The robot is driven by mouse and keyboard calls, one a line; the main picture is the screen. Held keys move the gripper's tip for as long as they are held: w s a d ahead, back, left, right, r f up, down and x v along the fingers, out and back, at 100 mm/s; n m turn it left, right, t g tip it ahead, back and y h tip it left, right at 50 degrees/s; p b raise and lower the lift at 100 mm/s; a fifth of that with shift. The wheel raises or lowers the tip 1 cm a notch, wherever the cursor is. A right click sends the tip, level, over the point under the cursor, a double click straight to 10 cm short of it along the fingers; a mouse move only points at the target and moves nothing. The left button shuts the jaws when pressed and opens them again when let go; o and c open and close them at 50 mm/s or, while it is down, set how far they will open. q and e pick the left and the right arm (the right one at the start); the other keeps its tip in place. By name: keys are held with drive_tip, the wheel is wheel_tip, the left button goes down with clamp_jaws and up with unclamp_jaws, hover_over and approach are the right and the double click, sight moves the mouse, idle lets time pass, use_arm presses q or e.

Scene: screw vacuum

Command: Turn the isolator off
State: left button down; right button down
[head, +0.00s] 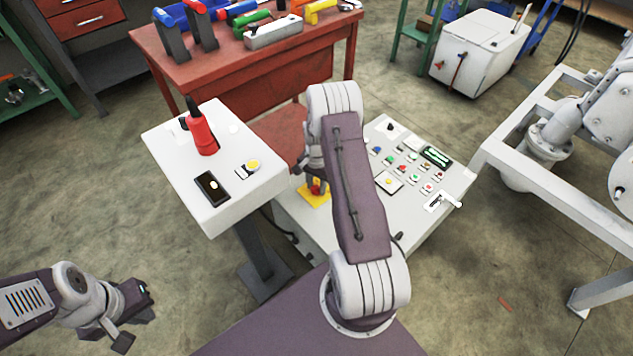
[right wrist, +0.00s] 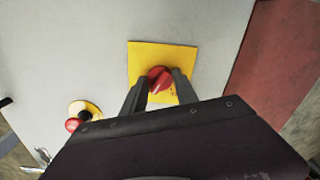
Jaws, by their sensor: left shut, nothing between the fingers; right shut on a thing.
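The isolator is a red rotary knob (right wrist: 159,79) on a yellow square plate (right wrist: 148,56) on the light grey control panel. In the head view the yellow plate (head: 313,195) shows left of my right arm, with the red knob (head: 316,186) partly hidden by the gripper. My right gripper (right wrist: 158,88) is shut on the red knob, one finger on each side of it. The knob looks turned at a slant to the plate's edges. My left gripper (head: 135,318) is shut and empty at the lower left, away from the panel.
The control panel (head: 455,190) carries several buttons and a display. A red workbench (head: 240,75) with tools is behind. A red button (right wrist: 73,125) on yellow sits near the isolator.

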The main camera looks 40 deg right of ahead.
drive_tip(key=n+p, duration=0.2)
drive_tip(key=n, duration=0.1)
drive_tip(key=shift+r+n, duration=0.15)
drive_tip(key=shift+n, duration=0.25)
drive_tip(key=n+p, duration=0.1)
drive_tip(key=n, duration=0.2)
drive_tip(key=shift+n+p, duration=0.3)
drive_tip(key=shift+p, duration=0.1)
drive_tip(key=n+p, duration=0.1)
drive_tip(key=n, duration=0.2)
drive_tip(key=shift+n+p, duration=0.4)
drive_tip(key=shift+n, duration=1.7)
drive_tip(key=c, duration=0.9)
unclamp_jaws()
drive_tip(key=shift+c, duration=0.2)
